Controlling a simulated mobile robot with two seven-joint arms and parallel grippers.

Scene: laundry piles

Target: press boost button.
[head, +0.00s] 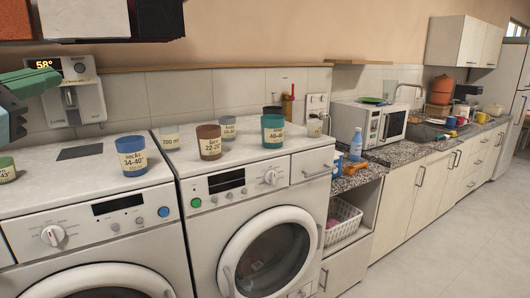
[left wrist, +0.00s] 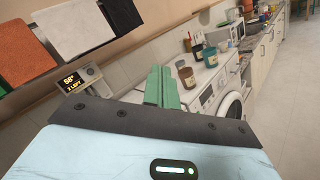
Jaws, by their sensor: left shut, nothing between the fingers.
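A white wall unit (head: 88,97) with a lit display reading 58° and a round grey knob or button hangs at the left of the head view. Small print on it seems to read "2 LEFT". It also shows in the left wrist view (left wrist: 98,88), left of my fingers. My left gripper (head: 54,78) has green fingers, shut and empty. In the head view they overlap the unit's left side and hide part of it; I cannot tell whether they touch. My right gripper is not in view.
Two washing machines (head: 95,211) stand below, with several labelled cups (head: 131,155) on top. A shelf with folded cloths (head: 83,18) hangs above the unit. A microwave (head: 392,124) and sink counter lie to the right. The floor (head: 450,235) at right is clear.

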